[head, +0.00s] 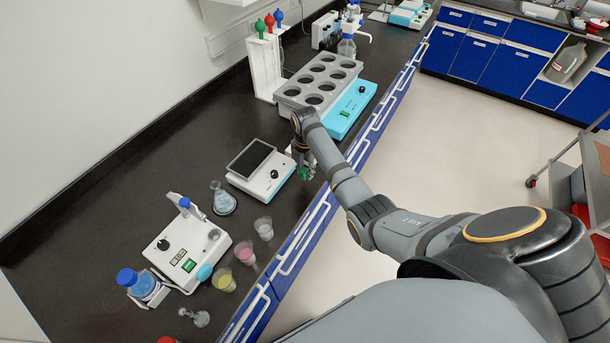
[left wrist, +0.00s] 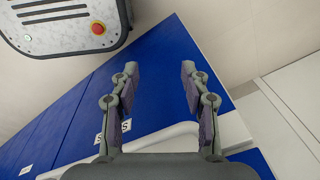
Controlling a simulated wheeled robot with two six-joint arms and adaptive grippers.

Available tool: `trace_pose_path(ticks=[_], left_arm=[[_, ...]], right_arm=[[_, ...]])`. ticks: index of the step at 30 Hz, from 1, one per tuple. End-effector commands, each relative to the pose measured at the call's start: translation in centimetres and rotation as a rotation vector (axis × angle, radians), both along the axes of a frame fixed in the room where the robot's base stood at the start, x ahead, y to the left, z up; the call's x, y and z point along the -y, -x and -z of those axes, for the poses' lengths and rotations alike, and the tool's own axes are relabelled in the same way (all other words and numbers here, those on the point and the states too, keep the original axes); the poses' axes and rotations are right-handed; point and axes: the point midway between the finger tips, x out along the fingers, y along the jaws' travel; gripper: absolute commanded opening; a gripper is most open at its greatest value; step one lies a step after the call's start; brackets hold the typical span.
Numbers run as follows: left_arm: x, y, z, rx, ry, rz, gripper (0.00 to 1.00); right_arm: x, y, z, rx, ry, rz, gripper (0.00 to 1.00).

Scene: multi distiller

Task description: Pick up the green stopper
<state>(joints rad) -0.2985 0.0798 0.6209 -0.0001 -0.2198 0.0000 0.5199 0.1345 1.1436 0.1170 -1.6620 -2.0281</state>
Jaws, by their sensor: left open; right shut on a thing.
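A small green stopper (head: 304,174) shows at the fingertips of my right gripper (head: 305,164) in the head view. The right gripper is shut on it, near the front edge of the black counter, just right of the grey balance. The fingers partly hide the stopper, and I cannot tell whether it touches the counter. My left gripper (left wrist: 159,80) is open and empty in the left wrist view, over the blue cabinet fronts. It does not show in the head view.
On the black counter (head: 130,215) stand a balance (head: 260,171), a conical flask (head: 223,199), a stirrer unit (head: 187,246), several cups, a blue-capped bottle (head: 141,284) and a grey block with round holes (head: 321,80). A white handrail (head: 298,238) runs along the front edge.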

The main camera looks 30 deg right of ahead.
Motion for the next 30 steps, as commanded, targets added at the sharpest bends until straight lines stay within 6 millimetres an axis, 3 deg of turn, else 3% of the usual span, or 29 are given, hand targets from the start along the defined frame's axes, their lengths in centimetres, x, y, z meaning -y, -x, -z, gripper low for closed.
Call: trace_pose_path(ticks=[9,12,16,22,30], left_arm=[[0.0,0.2,0.9,-0.003,0.001,0.000,0.46],[0.0,0.3,1.4,-0.004,0.001,0.000,0.46],[0.1,0.3,-1.2,-0.006,0.001,0.000,0.46],[0.1,0.3,-2.8,-0.004,0.001,0.000,0.46],[0.1,0.2,-3.1,-0.004,0.001,0.000,0.46]], right_arm=[[-1.4,5.0,-5.1,-0.002,0.000,-0.001,0.15],[-2.0,7.1,-5.9,-0.004,0.000,-0.002,0.15],[-2.8,9.8,-8.2,-0.008,-0.001,0.000,0.15],[-3.5,12.3,-9.0,-0.007,0.000,0.000,0.15],[-3.8,13.1,-9.1,-0.004,0.000,0.000,0.15]])
